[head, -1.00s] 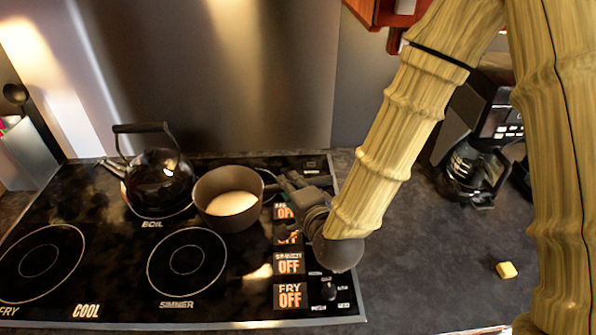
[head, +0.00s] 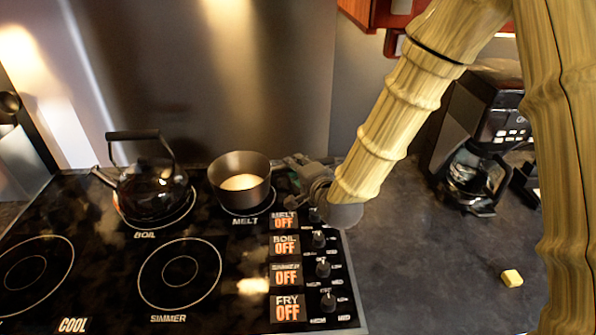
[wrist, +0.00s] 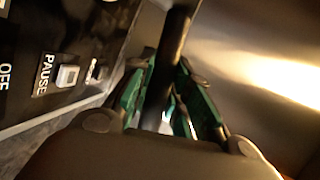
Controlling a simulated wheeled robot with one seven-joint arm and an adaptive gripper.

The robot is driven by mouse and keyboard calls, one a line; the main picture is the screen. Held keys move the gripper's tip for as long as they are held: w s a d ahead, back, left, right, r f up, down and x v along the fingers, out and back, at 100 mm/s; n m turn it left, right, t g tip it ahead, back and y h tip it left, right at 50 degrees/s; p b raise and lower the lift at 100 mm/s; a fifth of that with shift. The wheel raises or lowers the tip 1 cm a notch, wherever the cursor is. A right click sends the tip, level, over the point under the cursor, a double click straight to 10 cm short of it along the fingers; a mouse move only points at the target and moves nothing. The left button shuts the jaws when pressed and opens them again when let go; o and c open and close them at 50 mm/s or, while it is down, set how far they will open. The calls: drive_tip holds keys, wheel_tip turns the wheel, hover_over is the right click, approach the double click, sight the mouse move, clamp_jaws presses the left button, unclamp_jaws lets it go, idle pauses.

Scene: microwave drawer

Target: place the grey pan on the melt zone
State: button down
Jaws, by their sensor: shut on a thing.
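The grey pan (head: 240,182) is a brownish-grey pot with pale contents, upright over the melt zone (head: 246,216) at the back right of the stove. The zone's ring and its MELT label show just below the pan. I cannot tell whether the pan's base touches the surface. My gripper (head: 297,172) is at the pan's right side. In the wrist view my gripper (wrist: 172,95) has its green-padded fingers on both sides of the dark pan handle (wrist: 172,50), shut on it. The handle is mostly hidden in the head view.
A black kettle (head: 153,190) stands on the boil zone left of the pan. The simmer zone (head: 180,273) is bare. Knobs (head: 323,267) and OFF displays line the stove's right side. A coffee maker (head: 480,145) and a yellow block (head: 512,278) are on the right counter.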

drive_tip(key=shift+w+d+f+b, duration=0.15)
drive_tip(key=shift+w+f+b, duration=0.35)
drive_tip(key=shift+w+f, duration=0.35)
drive_tip(key=shift+w+d+f+b, duration=0.15)
drive_tip(key=shift+w+f+b, duration=0.35)
drive_tip(key=shift+f, duration=0.65)
drive_tip(key=c, duration=1.3)
unclamp_jaws()
drive_tip(key=b+v, duration=0.2)
drive_tip(key=v, duration=1)
drive_tip(key=shift+s, duration=0.1)
